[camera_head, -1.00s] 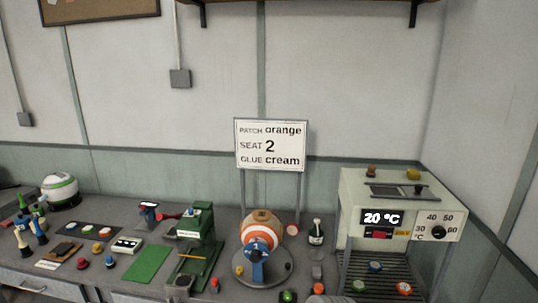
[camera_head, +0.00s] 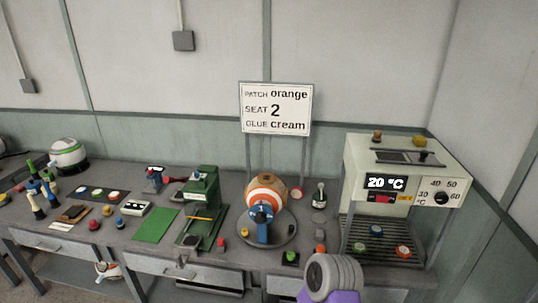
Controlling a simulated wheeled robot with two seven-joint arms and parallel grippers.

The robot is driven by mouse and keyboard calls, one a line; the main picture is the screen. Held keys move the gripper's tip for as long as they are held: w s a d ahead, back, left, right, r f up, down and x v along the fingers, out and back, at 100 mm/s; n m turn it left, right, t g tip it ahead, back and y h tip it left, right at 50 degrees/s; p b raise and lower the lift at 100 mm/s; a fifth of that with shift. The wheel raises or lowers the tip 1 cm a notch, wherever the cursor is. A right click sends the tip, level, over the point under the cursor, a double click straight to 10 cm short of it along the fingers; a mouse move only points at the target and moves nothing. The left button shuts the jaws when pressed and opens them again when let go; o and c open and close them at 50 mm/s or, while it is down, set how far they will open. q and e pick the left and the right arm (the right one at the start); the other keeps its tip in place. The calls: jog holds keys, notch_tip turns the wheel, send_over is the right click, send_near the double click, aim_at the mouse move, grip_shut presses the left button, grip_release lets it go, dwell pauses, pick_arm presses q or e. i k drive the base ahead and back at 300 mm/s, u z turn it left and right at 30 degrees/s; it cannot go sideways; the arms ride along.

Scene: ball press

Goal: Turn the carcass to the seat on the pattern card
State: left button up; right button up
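The carcass (camera_head: 267,188) is a ball with orange, white and tan bands. It sits in a round grey stand (camera_head: 284,233) on the bench, with a blue clamp-like part (camera_head: 262,224) in front that hides some of its lower front. The pattern card (camera_head: 276,109) stands upright behind it and reads "PATCH orange, SEAT 2, GLUE cream". Neither gripper's fingers are in view.
A green press (camera_head: 202,198) and green mat (camera_head: 156,225) are left of the stand. A dark bottle (camera_head: 319,196) and a heater box (camera_head: 392,157) reading 20 °C are right. Small coloured knobs, including a green one (camera_head: 290,257), line the front.

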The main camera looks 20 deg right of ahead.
aim_at(268, 187)
jog(key=k, duration=0.55)
jog(key=u, duration=0.7)
jog(key=i, duration=1)
jog(key=z, duration=0.7)
